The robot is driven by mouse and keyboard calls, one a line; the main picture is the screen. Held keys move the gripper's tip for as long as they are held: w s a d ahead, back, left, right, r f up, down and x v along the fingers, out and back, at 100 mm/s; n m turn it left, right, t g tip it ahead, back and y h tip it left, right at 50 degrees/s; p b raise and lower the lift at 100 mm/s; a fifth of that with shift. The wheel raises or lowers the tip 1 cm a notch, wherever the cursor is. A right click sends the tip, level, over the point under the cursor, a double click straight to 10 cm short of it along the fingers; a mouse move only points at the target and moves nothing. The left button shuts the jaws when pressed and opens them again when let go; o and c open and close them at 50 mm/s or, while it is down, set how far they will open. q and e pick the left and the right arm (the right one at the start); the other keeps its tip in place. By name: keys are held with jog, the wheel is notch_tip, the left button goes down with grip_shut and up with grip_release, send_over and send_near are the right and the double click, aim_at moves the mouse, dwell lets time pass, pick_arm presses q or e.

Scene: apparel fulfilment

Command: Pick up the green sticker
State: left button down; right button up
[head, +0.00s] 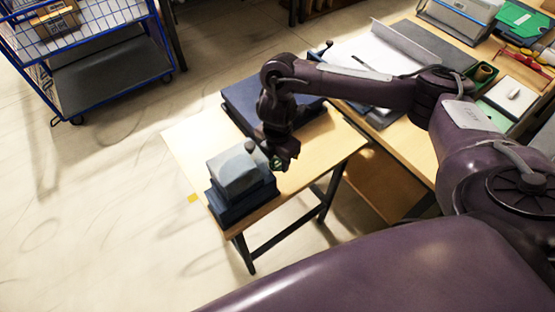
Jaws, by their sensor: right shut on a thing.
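My right gripper (281,160) hangs down over the small wooden table, fingers beside the right side of the stacked boxes. It is shut on a small green thing (275,163), which looks like the green sticker and is mostly hidden by the fingers. The stack has a light grey-blue box (234,172) on top of a dark blue box (240,203). I cannot tell whether the green sticker touches the grey-blue box. My left gripper is not in view.
A dark blue flat box (240,104) lies at the table's back, behind my right gripper. The small table (185,140) has bare wood at its left. A desk with papers (375,55) and trays stands at the right. A blue wire cart (110,75) stands at the upper left.

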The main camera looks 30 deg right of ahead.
notch_tip(320, 180, up, 20)
jog(key=f+p, duration=0.1)
jog(key=p, duration=0.4)
notch_tip(320, 180, up, 6)
jog(key=p, duration=0.6)
send_over(277, 164)
jog(key=a, duration=0.3)
jog(key=shift+s+f, duration=0.15)
jog(key=shift+s, duration=0.05)
jog(key=shift+d, duration=0.1)
